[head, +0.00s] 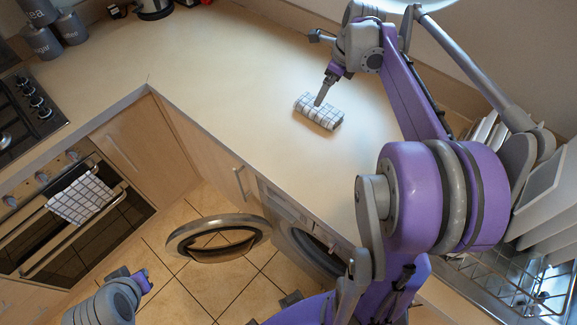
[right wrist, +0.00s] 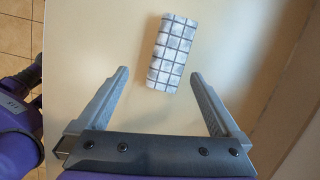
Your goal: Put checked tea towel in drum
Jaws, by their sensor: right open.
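A folded white tea towel with dark checks (head: 331,118) lies on the worktop; it also shows in the right wrist view (right wrist: 174,52). My right gripper (head: 320,101) is over the towel in the head view. In the right wrist view its fingers (right wrist: 160,73) are wide apart, with the towel's near end between the tips, not gripped. The washing machine (head: 300,246) is under the worktop with its round door (head: 218,238) swung open. Its drum is mostly hidden by the machine's front and my right arm. My left gripper (head: 142,281) is low at the bottom left, its jaws unclear.
Another checked towel (head: 82,198) hangs on the oven door handle. A hob (head: 25,110) and grey canisters (head: 42,40) are at left. A dish rack with plates (head: 545,200) stands at right. The worktop around the folded towel is clear.

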